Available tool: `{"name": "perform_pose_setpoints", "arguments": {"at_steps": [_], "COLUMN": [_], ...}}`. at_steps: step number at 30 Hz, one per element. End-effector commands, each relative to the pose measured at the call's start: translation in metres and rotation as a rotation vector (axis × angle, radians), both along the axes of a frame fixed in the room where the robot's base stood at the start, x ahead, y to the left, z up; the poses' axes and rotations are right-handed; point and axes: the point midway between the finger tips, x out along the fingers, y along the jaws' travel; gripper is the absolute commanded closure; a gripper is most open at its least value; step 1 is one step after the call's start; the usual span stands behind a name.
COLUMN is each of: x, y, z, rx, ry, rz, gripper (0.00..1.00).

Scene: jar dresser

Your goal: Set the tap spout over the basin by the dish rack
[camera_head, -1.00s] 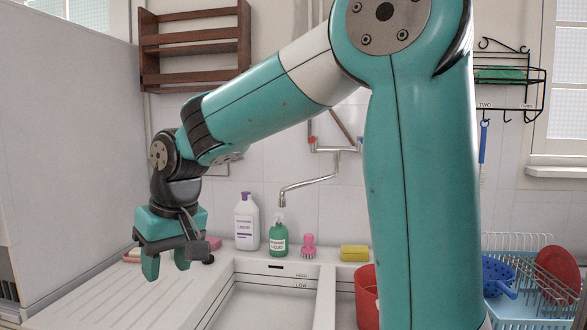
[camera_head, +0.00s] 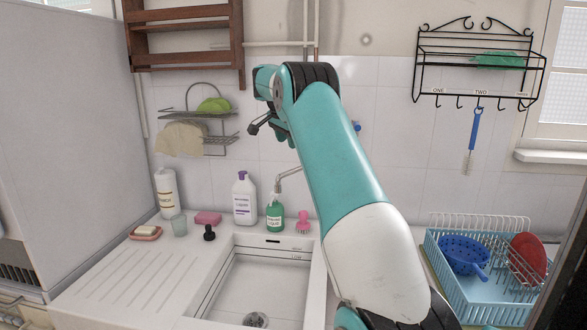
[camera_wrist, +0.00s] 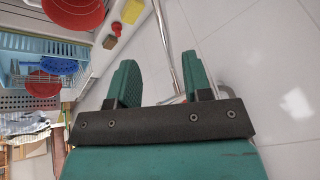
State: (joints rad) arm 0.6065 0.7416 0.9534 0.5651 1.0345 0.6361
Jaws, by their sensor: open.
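The tap spout (camera_head: 289,173) is a thin chrome pipe on the tiled wall. Its free end points left, toward the left basin (camera_head: 222,270) and above the green soap bottle; my arm hides the rest. In the wrist view a chrome pipe (camera_wrist: 164,45), likely the spout, runs between the fingers in the picture; contact cannot be told. My gripper (camera_head: 262,128) is raised near the wall above the spout, partly behind my arm. Its fingers are apart in the wrist view (camera_wrist: 160,85). The dish rack (camera_head: 450,275) is light blue, at right. My arm hides the basin beside it.
A green soap bottle (camera_head: 275,214), a white bottle (camera_head: 244,200) and a pink brush (camera_head: 303,222) stand behind the left basin. A wire shelf (camera_head: 205,140) hangs on the wall at left. A red container (camera_wrist: 75,12) and yellow sponge (camera_wrist: 132,11) show in the wrist view.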

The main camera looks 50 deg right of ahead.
Motion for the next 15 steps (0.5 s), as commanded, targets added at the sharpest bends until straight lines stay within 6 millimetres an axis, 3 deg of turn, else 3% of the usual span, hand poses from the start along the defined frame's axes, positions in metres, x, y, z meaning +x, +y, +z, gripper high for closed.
{"name": "perform_pose_setpoints", "arguments": {"at_steps": [9, 15], "x": [0.007, 0.012], "y": [-0.030, -0.043], "z": [-0.065, -0.095], "rx": [0.003, 0.003], "ry": [0.003, 0.001], "rz": [0.001, 0.003], "gripper": [0.55, 0.55]}}
